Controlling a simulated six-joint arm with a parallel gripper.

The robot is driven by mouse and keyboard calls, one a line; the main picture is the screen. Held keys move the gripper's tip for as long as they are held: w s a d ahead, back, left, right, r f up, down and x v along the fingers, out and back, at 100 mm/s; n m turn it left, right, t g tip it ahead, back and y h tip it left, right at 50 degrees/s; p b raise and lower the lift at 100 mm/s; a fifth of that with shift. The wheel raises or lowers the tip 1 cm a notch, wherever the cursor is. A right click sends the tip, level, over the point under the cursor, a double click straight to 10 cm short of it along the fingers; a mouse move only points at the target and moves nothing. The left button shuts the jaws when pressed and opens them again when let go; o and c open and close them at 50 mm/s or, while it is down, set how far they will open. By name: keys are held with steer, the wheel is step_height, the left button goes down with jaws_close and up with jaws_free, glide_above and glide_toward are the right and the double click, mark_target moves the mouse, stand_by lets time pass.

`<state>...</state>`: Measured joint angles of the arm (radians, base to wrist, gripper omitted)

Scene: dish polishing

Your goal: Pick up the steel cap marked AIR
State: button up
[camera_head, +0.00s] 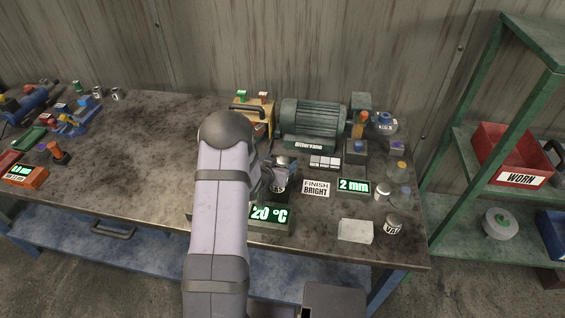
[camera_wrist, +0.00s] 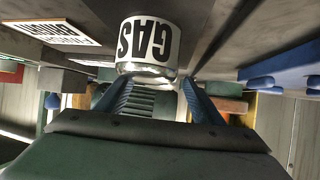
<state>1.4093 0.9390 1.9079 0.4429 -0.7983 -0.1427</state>
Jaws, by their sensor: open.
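In the wrist view a steel cap (camera_wrist: 148,40) with a white band marked GAS stands just ahead of my open fingers, roughly centred between them. My gripper (camera_wrist: 157,88) is open, with its two blue fingers to either side of the cap's near end; I cannot tell whether they touch it. In the head view my gripper (camera_head: 270,174) is at a shiny steel cap (camera_head: 281,184) behind the 20 °C display, partly hidden by the arm. A labelled steel cap (camera_head: 393,225) stands at the front right; its word is too small to read surely. No AIR marking is legible.
A 20 °C display (camera_head: 270,217), a FINISH BRIGHT sign (camera_head: 317,188) and a 2 mm display (camera_head: 354,186) stand close by. A green motor (camera_head: 312,120) is behind. A pale block (camera_head: 355,231) sits near the front edge. The left-middle bench (camera_head: 145,150) is clear.

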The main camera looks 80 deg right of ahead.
steer(key=c, duration=1.3)
steer(key=shift+r, duration=0.1)
